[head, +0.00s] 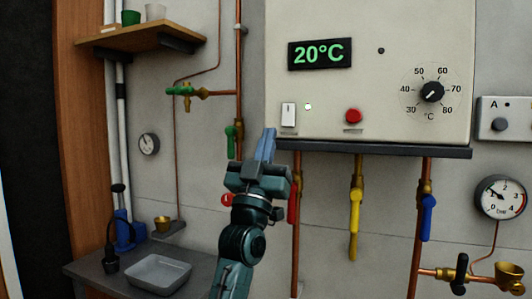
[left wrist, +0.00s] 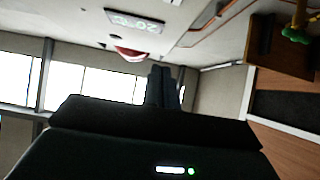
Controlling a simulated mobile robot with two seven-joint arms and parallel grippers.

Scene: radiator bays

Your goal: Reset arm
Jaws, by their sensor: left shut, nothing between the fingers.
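My left gripper (head: 267,146) is in the middle of the head view, pointing up with its fingers together and nothing between them. It shows just below the lower left corner of the boiler panel (head: 370,90), under the white rocker switch (head: 288,114). Whether it touches the panel I cannot tell. In the left wrist view its fingers (left wrist: 162,88) are side by side, with the 20°C display (left wrist: 135,21) and a red button (left wrist: 130,54) beyond. My right gripper does not show.
Copper pipes with a red lever (head: 293,204), a yellow lever (head: 354,225) and a blue lever (head: 428,218) hang below the panel. A grey tray (head: 158,272) sits on the bench at lower left. A wooden shelf (head: 142,40) juts out at upper left.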

